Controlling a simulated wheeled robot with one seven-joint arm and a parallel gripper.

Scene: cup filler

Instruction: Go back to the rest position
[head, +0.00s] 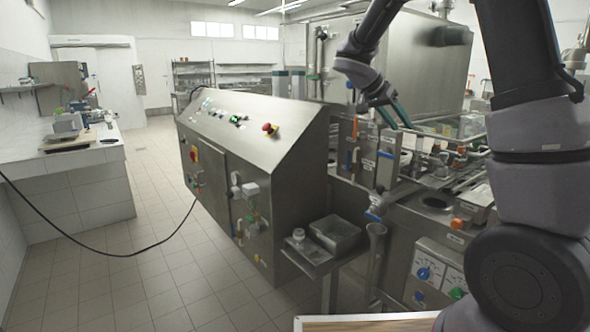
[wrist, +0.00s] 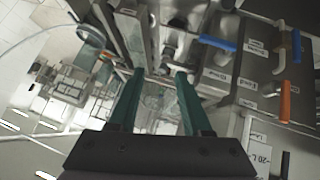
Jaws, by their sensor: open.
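My gripper (head: 392,116) is in the upper right of the head view, at the end of my raised arm, with its two green-tipped fingers apart and nothing between them. It appears in front of the steel filling machine (head: 430,150), over or beside its near left part; the exact gap is hard to tell. In the wrist view, the two green fingers of my gripper (wrist: 158,85) point into the picture and stand apart. Machine parts and a clear space show between and beyond them.
A steel control cabinet (head: 255,150) with a red emergency button (head: 270,129) stands left of the machine. Blue handles (wrist: 218,44) and an orange handle (wrist: 285,103) lie right of my fingers. The tiled floor (head: 140,210) at left is mostly clear, crossed by a black cable.

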